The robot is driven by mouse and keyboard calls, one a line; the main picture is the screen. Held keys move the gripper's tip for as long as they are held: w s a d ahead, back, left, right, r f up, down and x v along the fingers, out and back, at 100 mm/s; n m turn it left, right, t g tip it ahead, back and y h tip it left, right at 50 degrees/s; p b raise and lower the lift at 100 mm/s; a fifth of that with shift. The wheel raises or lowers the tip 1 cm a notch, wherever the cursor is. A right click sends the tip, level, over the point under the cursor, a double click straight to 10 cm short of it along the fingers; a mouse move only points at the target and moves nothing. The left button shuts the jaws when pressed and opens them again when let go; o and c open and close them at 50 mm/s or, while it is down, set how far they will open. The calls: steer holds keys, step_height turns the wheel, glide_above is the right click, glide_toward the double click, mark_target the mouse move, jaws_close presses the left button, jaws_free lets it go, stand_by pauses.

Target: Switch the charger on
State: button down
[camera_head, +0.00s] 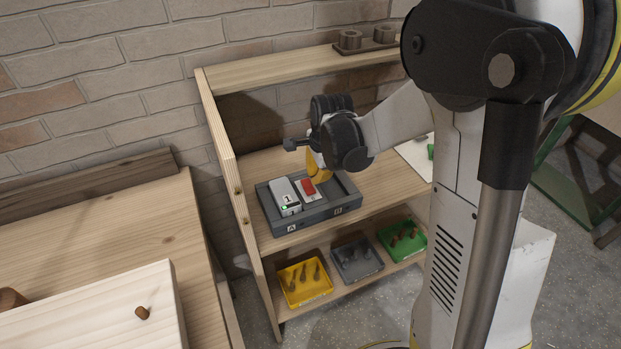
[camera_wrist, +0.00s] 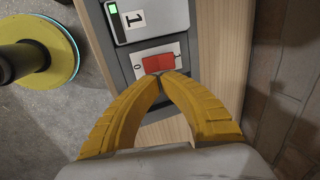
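The charger (camera_head: 330,217) is a dark grey tray-like unit on the middle shelf, marked A and B at its front. A white block labelled 1 (camera_head: 287,195) with a small green light sits in its left part; it also shows in the wrist view (camera_wrist: 150,18). Beside it is a red rocker switch (camera_wrist: 157,63) on a white plate marked 0 at one end; it shows in the head view too (camera_head: 308,186). My gripper (camera_wrist: 161,74) has its yellow fingertips together at the switch's near edge, with nothing between them. I cannot tell whether they touch or which way the rocker leans.
The wooden shelf unit (camera_head: 262,73) has a side panel left of the charger and a top board above. Yellow (camera_head: 295,297), grey (camera_head: 342,276) and green (camera_head: 422,256) trays stand on the lower shelf. A wooden table (camera_head: 90,222) is at left.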

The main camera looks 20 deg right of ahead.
mark_target(308, 180)
steer(key=s+p+v, duration=0.1)
steer(key=p+v, duration=0.1)
steer(key=v, duration=0.7)
steer(key=shift+s, duration=0.25)
steer(key=shift+r, duration=0.1)
steer(key=b, duration=0.1)
steer(key=w+t+b, duration=0.1)
steer(key=shift+a+r+t+b, duration=0.25)
steer(key=shift+a+t+b, duration=0.05)
steer(key=shift+f, duration=0.1)
steer(key=b+x, duration=0.6)
steer(key=x, duration=0.7)
steer(key=shift+w+f, duration=0.15)
steer(key=shift+f, duration=0.2)
